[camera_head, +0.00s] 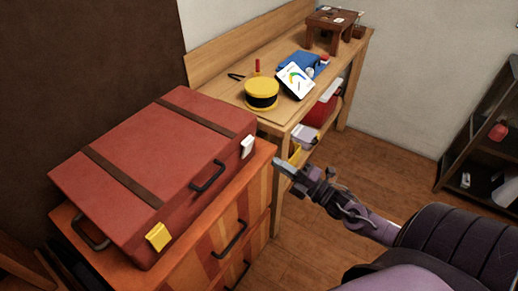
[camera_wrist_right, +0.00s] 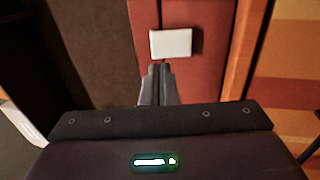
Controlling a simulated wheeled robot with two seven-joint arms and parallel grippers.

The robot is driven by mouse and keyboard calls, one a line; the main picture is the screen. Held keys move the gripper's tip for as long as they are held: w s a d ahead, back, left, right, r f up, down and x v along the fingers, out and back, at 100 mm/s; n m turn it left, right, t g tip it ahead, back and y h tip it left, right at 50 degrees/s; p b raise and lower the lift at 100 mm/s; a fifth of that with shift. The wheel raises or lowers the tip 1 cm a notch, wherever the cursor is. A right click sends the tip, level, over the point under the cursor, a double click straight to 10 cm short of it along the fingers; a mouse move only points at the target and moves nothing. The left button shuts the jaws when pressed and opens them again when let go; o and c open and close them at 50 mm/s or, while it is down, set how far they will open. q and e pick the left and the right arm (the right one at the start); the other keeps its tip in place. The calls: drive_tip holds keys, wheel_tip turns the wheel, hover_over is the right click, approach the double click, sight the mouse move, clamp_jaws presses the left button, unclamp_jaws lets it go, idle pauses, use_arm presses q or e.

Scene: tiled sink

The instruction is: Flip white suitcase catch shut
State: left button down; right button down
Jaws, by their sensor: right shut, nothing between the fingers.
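The red suitcase (camera_head: 140,165) lies flat and closed on an orange wooden cabinet. Its white catch (camera_head: 248,146) is on the front face near the right end; in the right wrist view the white catch (camera_wrist_right: 171,44) is a pale plate just beyond the fingertips. A yellow catch (camera_head: 159,237) is near the left end, with a black handle (camera_head: 208,176) between. My right gripper (camera_head: 280,165) is shut and empty, to the right of the white catch and apart from it in the head view. In the right wrist view my right gripper (camera_wrist_right: 157,72) points toward the catch. My left gripper is not in view.
The striped cabinet (camera_head: 215,240) under the suitcase has black drawer handles. A wooden workbench (camera_head: 240,85) behind holds a yellow round container (camera_head: 261,92), a tablet (camera_head: 296,81) and a small stool (camera_head: 332,27). Dark shelves (camera_head: 485,140) stand at right. The floor between is clear.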

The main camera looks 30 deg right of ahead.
sight(250, 146)
drive_tip(key=p+x, duration=0.1)
drive_tip(key=x, duration=0.5)
drive_tip(key=shift+w+r, duration=0.1)
drive_tip(key=shift+w+a, duration=0.3)
drive_tip(key=shift+w, duration=0.35)
drive_tip(key=shift+r, duration=0.1)
drive_tip(key=shift+w+r+p, duration=0.1)
drive_tip(key=shift+r+p, duration=0.15)
drive_tip(key=shift+p, duration=0.45)
drive_tip(key=shift+g+p, duration=0.3)
drive_tip(key=shift+p, duration=0.05)
drive_tip(key=shift+f, duration=0.15)
drive_tip(key=shift+f+b, duration=0.1)
drive_tip(key=shift+b, duration=0.2)
